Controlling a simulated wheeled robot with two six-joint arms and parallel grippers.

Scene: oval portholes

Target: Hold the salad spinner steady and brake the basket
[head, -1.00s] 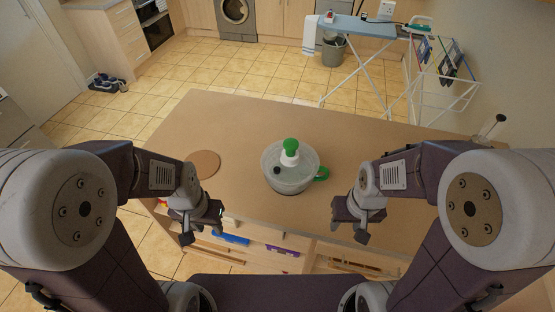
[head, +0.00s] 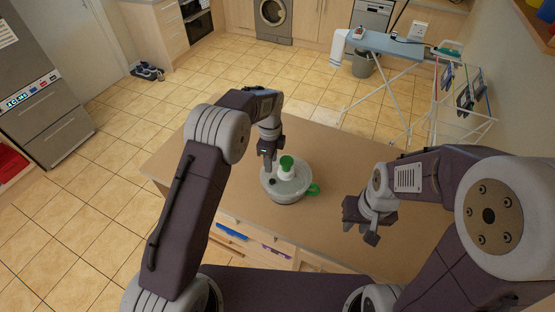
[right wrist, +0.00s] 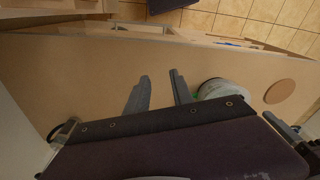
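The salad spinner (head: 291,190) stands upright on the brown worktop. It has a clear bowl, a pale lid, a green knob (head: 287,162) on a white stem, a small dark button and a green handle (head: 313,190) on its right. My left gripper (head: 268,163) points down at the lid's back left, beside the knob. I cannot tell whether it touches the lid or how far its fingers are apart. My right gripper (head: 360,224) is right of the spinner, clear of it. In the right wrist view its fingers (right wrist: 159,88) are apart and empty; the spinner (right wrist: 218,89) is partly hidden there.
A round brown mat (right wrist: 280,91) lies on the worktop (right wrist: 70,75) in the right wrist view; my left arm hides its place in the head view. Open shelves with a blue item (head: 231,230) are under the near edge. An ironing board (head: 388,45) stands beyond.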

